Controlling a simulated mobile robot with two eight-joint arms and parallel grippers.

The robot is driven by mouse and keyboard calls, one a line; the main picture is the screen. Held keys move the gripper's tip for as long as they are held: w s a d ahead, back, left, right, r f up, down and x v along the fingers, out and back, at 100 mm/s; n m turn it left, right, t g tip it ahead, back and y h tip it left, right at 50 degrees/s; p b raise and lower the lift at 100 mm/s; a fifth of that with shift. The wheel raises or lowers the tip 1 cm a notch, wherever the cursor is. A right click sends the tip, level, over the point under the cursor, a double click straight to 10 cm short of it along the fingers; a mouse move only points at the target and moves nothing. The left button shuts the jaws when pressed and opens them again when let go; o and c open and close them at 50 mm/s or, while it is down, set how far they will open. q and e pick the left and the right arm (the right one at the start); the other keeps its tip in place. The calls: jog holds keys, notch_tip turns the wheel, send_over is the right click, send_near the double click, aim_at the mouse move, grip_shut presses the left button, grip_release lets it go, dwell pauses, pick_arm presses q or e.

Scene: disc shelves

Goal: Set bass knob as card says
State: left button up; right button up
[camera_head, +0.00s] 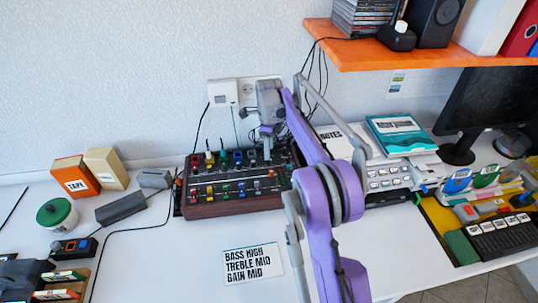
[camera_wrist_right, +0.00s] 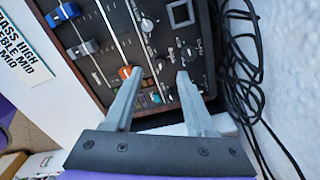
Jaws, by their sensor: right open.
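The card (camera_head: 253,263) lies on the white desk and reads "BASS HIGH, TREBLE MID, GAIN MID"; part of it shows in the right wrist view (camera_wrist_right: 22,50). The mixer (camera_head: 235,200) stands behind it, a dark panel in a wooden case with several coloured sliders and knobs. The labels are too small to tell which knob is the bass. My right gripper (camera_head: 267,157) points down over the mixer's back right part. In the right wrist view its open fingers (camera_wrist_right: 160,80) are over the panel, with an orange control (camera_wrist_right: 130,72) near the left fingertip. Nothing is held.
Black cables (camera_wrist_right: 240,70) hang beside the mixer, near a wall socket (camera_head: 232,92). A printer-like device (camera_head: 388,180) and books (camera_head: 400,135) stand to the right. An orange shelf (camera_head: 420,55) is above. An orange box (camera_head: 75,178) and a green-lidded jar (camera_head: 56,213) stand at left.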

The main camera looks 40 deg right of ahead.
notch_tip(320, 180, up, 6)
dwell(0.5)
jog(key=s+a+r+n+t+p, duration=0.1)
jog(key=s+a+r+n+p, duration=0.15)
jog(key=s+a+n, duration=0.4)
jog(key=s+a+r+n+t+p, duration=0.1)
jog(key=s+a+r+n, duration=0.2)
jog(key=a+n, duration=0.5)
jog(key=s+a+f+n+t+p, duration=0.1)
jog(key=s+a+f+n, duration=0.2)
jog(key=s+a+n, duration=0.3)
jog(key=s+a+f+n+t+p, duration=0.1)
jog(key=s+a+f+n, duration=0.3)
jog(key=s, duration=0.8)
jog(key=a+n+t, duration=0.1)
jog(key=a+n, duration=0.1)
jog(key=n, duration=0.2)
jog(key=shift+s, duration=0.3)
